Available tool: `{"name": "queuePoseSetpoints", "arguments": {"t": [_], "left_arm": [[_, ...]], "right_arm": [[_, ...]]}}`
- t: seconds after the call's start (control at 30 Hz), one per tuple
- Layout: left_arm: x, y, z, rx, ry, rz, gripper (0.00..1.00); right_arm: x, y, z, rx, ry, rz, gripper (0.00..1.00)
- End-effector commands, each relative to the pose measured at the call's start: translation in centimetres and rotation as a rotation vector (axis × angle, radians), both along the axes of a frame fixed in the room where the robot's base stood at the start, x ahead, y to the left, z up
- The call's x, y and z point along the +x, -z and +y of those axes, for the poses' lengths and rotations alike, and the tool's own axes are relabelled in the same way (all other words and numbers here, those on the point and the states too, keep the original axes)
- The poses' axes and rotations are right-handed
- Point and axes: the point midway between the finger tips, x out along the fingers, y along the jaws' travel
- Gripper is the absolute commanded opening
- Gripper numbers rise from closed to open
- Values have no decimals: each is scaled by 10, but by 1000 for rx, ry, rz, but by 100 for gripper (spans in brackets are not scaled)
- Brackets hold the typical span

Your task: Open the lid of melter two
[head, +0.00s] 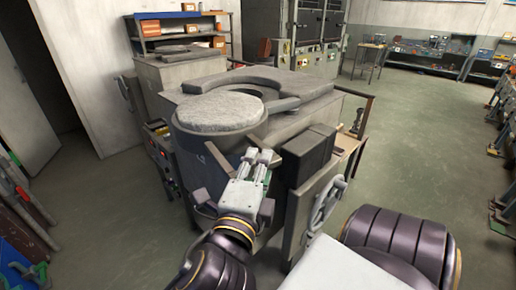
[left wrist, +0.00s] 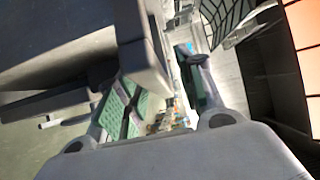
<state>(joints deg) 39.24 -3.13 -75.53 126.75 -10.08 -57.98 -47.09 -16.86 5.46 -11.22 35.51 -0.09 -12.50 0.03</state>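A large grey melter (head: 195,160) stands in the middle of the head view. Its thick round lid (head: 219,112) lies flat at the near left of the top. Behind the lid is a raised ring (head: 250,88) around a round recess. I see no number on the melter. My left gripper (head: 259,156) is just in front of and below the lid's near right edge, pointing toward the melter. Its fingers are apart. In the left wrist view a grey edge (left wrist: 147,60) shows between the fingers; I cannot tell whether it touches them. My right gripper is not in view.
A dark box (head: 308,155) and a grey handwheel (head: 327,203) are right of my left gripper. A second, similar melter (head: 180,70) stands behind at the left, near a blue shelf (head: 150,45). Open floor (head: 420,150) lies to the right.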

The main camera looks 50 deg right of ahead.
Motion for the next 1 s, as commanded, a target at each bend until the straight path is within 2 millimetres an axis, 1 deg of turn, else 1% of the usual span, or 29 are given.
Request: {"name": "queuePoseSetpoints", "arguments": {"t": [0.07, 0.23, 0.37, 0.8, 1.0], "left_arm": [[0, 0, 0, 0, -1, 0, 38], [-2, 0, 4, 0, -1, 0, 38], [-5, 0, 10, 0, -1, -1, 38], [-27, 1, 48, 1, 0, 0, 38], [-34, 1, 61, 0, 1, 1, 38]], "right_arm": [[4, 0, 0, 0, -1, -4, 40], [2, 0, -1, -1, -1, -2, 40], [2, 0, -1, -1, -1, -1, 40], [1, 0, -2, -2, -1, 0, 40], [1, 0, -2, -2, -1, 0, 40]]}}
